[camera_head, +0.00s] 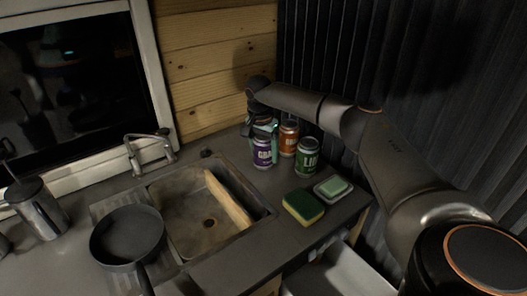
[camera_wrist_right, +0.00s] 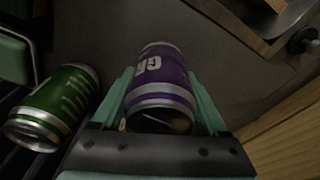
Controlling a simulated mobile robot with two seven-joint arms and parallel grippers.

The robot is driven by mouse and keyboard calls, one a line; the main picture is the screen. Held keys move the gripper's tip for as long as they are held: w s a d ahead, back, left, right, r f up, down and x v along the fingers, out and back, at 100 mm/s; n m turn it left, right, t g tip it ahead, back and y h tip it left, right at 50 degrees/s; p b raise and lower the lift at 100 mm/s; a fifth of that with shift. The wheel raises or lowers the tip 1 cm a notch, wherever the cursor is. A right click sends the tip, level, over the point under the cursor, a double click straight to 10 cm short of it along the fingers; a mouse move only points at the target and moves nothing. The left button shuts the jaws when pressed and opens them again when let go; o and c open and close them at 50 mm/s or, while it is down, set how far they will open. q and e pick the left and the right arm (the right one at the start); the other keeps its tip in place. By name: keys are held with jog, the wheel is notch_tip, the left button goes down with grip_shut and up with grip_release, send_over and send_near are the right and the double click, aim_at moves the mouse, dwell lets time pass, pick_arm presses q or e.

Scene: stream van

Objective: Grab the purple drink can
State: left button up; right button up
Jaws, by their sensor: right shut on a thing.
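The purple drink can (camera_head: 263,153) stands upright on the dark counter, right of the sink. My right gripper (camera_head: 262,128) reaches it from above and behind, with its fingers around the can's upper part. In the right wrist view the purple can (camera_wrist_right: 162,82) sits between the two green fingers (camera_wrist_right: 162,100), which are shut on it. Its top and part of its side show there. My left gripper is in neither view.
An orange can (camera_head: 289,139) and a green can (camera_head: 307,158) stand close to the right. A sponge (camera_head: 303,206) and a soap dish (camera_head: 333,188) lie in front. The sink (camera_head: 183,210) holds a wooden board (camera_head: 228,200). A pan (camera_head: 128,236) and a kettle (camera_head: 38,208) are left.

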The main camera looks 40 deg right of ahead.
grip_shut()
jog(key=shift+r, duration=0.15)
